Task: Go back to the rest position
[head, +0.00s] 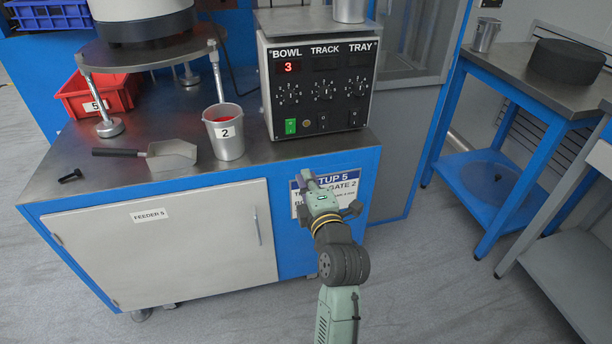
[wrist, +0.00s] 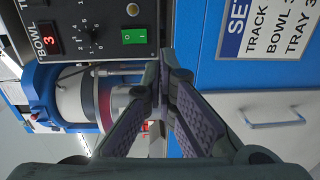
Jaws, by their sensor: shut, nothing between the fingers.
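My gripper (head: 306,178) is in front of the blue cabinet's face, by the setup sign (head: 340,190), and covers part of it. In the wrist view my gripper (wrist: 165,62) has its two dark fingers drawn together at the tips, with nothing between them. The control box (head: 318,85) stands on the bench above and behind it. Its BOWL display reads a red 3, and the TRACK and TRAY displays look dark. The green switch (head: 290,127) also shows in the wrist view (wrist: 134,37).
A metal cup (head: 225,140) labelled 2 with red contents, a scoop (head: 172,154) and a red bin (head: 85,100) are on the bench (head: 140,182). A blue-framed side table (head: 520,85) stands at the right. The floor (head: 430,270) between is clear.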

